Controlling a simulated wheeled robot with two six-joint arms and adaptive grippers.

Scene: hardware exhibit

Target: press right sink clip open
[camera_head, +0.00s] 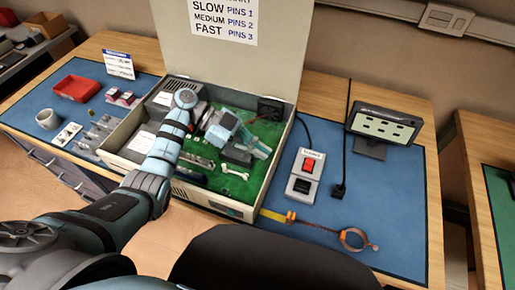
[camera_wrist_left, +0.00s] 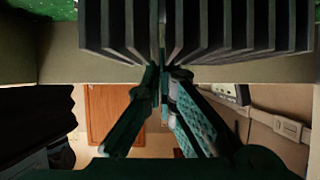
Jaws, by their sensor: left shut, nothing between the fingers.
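My left arm reaches into the open computer case (camera_head: 285,140). Its gripper (camera_head: 264,150) is shut and empty, low over the green board inside. In the left wrist view, the gripper's fingers (camera_wrist_left: 163,75) meet at the lower edge of a dark finned heat sink (camera_wrist_left: 215,28). The tips look very close to the fins; I cannot tell if they touch. A dark block (camera_head: 236,154), probably this sink, shows partly under the gripper in the head view. The right sink clip cannot be made out; the gripper and fins may hide it. My right gripper is not in view.
The raised lid (camera_head: 195,45) stands behind the case. The blue mat (camera_head: 400,210) has free room.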

